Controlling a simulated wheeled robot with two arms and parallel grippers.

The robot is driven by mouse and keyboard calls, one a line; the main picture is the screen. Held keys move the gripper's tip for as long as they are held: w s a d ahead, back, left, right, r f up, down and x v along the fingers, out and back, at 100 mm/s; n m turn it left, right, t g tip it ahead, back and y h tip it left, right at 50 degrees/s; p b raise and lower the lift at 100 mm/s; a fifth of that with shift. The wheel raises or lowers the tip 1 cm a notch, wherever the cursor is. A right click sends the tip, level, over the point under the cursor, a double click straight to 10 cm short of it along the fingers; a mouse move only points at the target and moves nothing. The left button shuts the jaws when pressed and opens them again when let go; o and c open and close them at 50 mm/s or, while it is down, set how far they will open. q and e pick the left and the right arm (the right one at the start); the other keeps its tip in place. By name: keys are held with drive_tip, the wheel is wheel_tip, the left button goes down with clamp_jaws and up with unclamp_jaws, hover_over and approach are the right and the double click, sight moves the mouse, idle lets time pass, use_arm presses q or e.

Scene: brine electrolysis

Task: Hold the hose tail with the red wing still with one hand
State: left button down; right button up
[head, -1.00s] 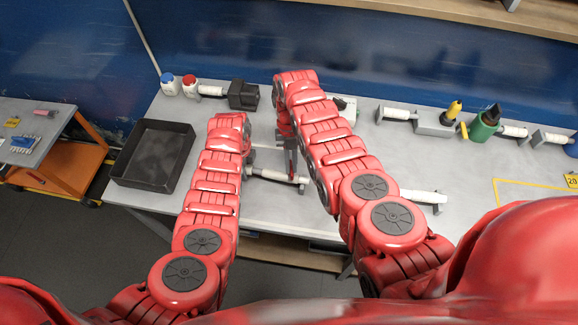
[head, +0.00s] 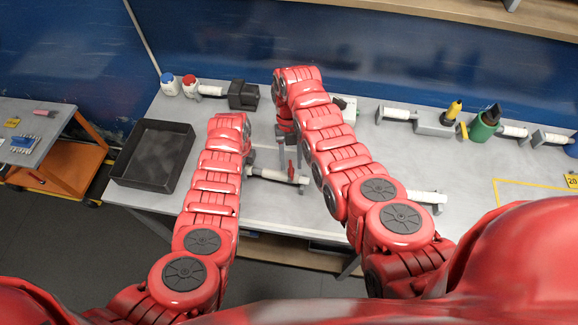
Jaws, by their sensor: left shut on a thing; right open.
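A pale hose tail (head: 271,175) with dark ends lies low over the middle of the grey bench. A small red wing (head: 291,170) stands up near its right end. My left gripper (head: 251,171) is at the left end of the hose tail and shut on it; its fingers are partly hidden by my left wrist. My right gripper (head: 290,155) points down just above and behind the red wing. It is open, with its fingers apart. I cannot tell whether it touches the wing.
A black tray (head: 122,178) sits at the bench's left end. White-and-blue and white-and-red bottles (head: 190,86) and a black block (head: 243,95) stand at the back. A green cup (head: 482,128) and a yellow-topped tool (head: 452,111) stand back right. Another pale tube (head: 428,197) lies right of my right arm.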

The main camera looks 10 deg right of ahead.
sight(291, 166)
drive_tip(key=shift+w+a+r, duration=0.15)
drive_tip(key=shift+r, duration=0.7)
drive_tip(key=shift+d+r, duration=0.3)
drive_tip(key=shift+r, duration=0.4)
wheel_tip(291, 166, up, 5)
drive_tip(key=shift+a+f, duration=0.1)
drive_tip(key=shift+a, duration=0.05)
drive_tip(key=shift+c, duration=0.3)
